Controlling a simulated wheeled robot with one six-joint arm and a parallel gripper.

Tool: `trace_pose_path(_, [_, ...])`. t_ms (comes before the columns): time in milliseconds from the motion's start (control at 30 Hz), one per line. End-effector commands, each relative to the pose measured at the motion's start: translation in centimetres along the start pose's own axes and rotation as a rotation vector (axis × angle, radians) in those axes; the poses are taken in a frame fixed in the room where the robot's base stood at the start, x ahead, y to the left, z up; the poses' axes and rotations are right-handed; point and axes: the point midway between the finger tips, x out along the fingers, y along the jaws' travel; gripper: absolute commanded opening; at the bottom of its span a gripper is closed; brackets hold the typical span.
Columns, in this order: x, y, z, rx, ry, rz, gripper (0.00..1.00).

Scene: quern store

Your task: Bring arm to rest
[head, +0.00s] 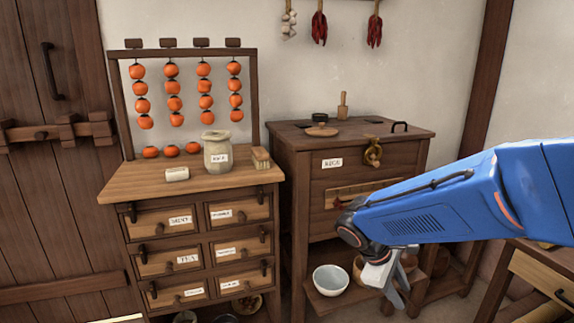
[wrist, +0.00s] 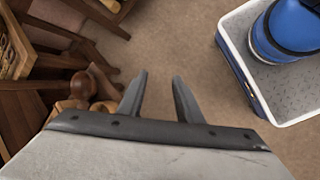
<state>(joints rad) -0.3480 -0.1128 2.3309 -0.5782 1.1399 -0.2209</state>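My blue arm (head: 450,205) reaches in from the right in the head view and hangs in front of the rice chest. My gripper (head: 398,290) points downward beside the chest's low shelf. In the wrist view its two fingers (wrist: 158,95) stand apart with only bare floor between them. The gripper is open and empty.
A rice chest (head: 310,210) stands behind my arm, with a white bowl (head: 330,280) on its low shelf. A drawer cabinet (head: 150,225) stands to the left, with a pale jar (head: 217,158) on top. A table (head: 540,275) is at the right. Brown floor (wrist: 180,45) is clear below.

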Motion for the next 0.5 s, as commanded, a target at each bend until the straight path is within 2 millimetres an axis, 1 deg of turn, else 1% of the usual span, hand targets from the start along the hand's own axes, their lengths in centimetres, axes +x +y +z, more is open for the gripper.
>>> trace_pose_path(33, [-0.3,-0.2,1.2,0.050,0.026,-0.017,0.32])
trace_pose_path(200, [-1.2,-1.7,4.4,0.213,0.112,-0.082,0.32])
trace_pose_path(500, [-2.8,-4.6,8.8,0.496,0.271,-0.186,0.32])
